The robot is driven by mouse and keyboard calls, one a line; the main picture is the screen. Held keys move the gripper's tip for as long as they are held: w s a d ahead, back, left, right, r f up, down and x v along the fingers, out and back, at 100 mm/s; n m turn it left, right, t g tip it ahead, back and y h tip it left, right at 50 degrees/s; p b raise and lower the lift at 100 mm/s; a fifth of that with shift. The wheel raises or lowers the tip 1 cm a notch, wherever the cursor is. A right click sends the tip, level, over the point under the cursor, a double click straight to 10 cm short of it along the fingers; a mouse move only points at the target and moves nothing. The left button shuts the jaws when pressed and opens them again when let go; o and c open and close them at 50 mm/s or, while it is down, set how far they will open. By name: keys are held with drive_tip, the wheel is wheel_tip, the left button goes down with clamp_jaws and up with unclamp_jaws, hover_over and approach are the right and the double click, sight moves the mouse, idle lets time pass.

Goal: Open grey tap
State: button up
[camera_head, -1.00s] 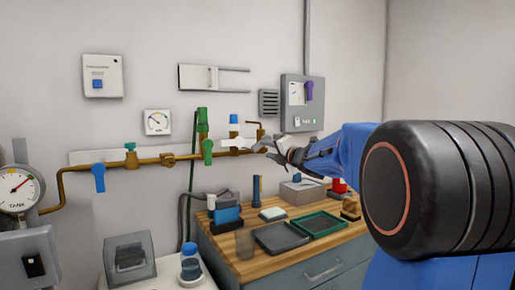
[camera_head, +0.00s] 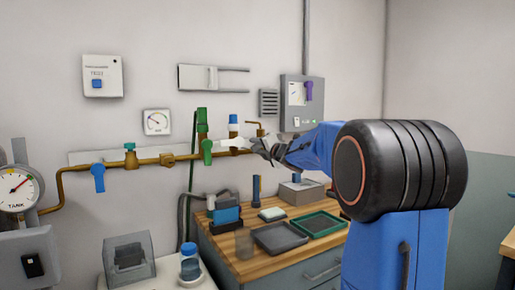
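A brass pipe (camera_head: 72,170) runs along the wall and carries several taps. A pale grey-white lever (camera_head: 229,143) points sideways along the pipe, just right of the green tap (camera_head: 207,149); it is the nearest match to the grey tap. My gripper (camera_head: 258,146) is at the right end of this lever, with its fingers pointing left. I cannot tell whether the fingers touch the lever or are only in front of it. The gripper is small and dark here, and its opening does not show clearly. The arm hides the wall to its right.
A blue tap (camera_head: 98,177) hangs down at left, and a green-topped valve (camera_head: 130,158) is beside it. A blue-and-white cap (camera_head: 233,126) stands above the pale lever. Below is a wooden bench (camera_head: 277,262) with trays (camera_head: 316,224), containers and tools.

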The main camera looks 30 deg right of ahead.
clamp_jaws()
drive_tip(key=shift+d+f+n, duration=0.15)
drive_tip(key=shift+f+n, duration=0.15)
drive_tip(key=shift+n, duration=0.5)
drive_tip(key=shift+o, duration=1.2)
unclamp_jaws()
drive_tip(key=s, duration=1.7)
drive_tip(key=shift+s+d, duration=0.2)
drive_tip(key=shift+d, duration=0.1)
